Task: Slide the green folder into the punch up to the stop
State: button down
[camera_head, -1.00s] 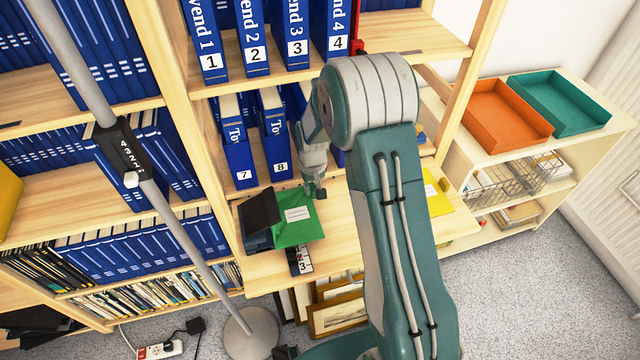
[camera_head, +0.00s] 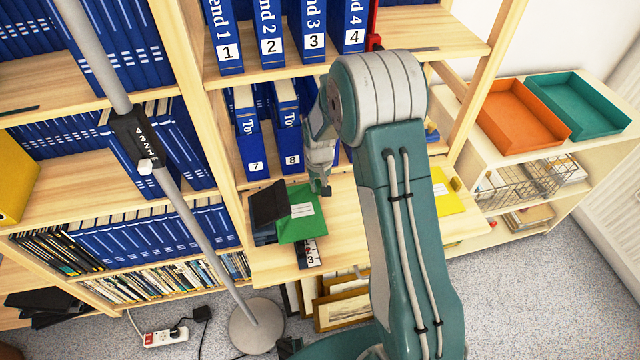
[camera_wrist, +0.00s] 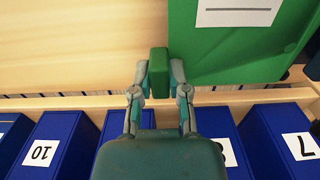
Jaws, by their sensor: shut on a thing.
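The green folder (camera_head: 292,232) lies on the wooden desk shelf, with a white label on its cover. Its left side is at the dark punch (camera_head: 264,237), under the raised black lever. The lever hides the folder's edge, so I cannot tell whether it touches the stop. My gripper (camera_head: 324,190) is at the folder's right, far corner. In the wrist view my gripper (camera_wrist: 158,88) is shut on a green block-like grip at the side of the folder (camera_wrist: 235,55). The punch is mostly outside the wrist view.
Blue binders (camera_head: 252,150) stand upright just behind the desk shelf. A yellow folder (camera_head: 446,196) lies to the right, beyond my arm. A pole (camera_head: 190,225) stands at the left front.

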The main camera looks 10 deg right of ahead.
jog(key=shift+a, duration=1.4)
jog(key=c, duration=0.5)
grip_release()
jog(key=shift+c, duration=0.2)
jog(key=shift+r, duration=3.5)
jog(key=shift+r, duration=0.1)
jog(key=s+d+r+t, duration=0.2)
jog(key=s+r, duration=0.7)
jog(key=r, duration=0.2)
jog(key=s+d+r+t, duration=0.2)
jog(key=s+r, duration=0.7)
jog(key=r, duration=0.2)
jog(key=s+r+t, duration=0.1)
jog(key=s, duration=0.8)
jog(key=shift+s+d+t, duration=0.2)
jog(key=shift+s+t, duration=0.1)
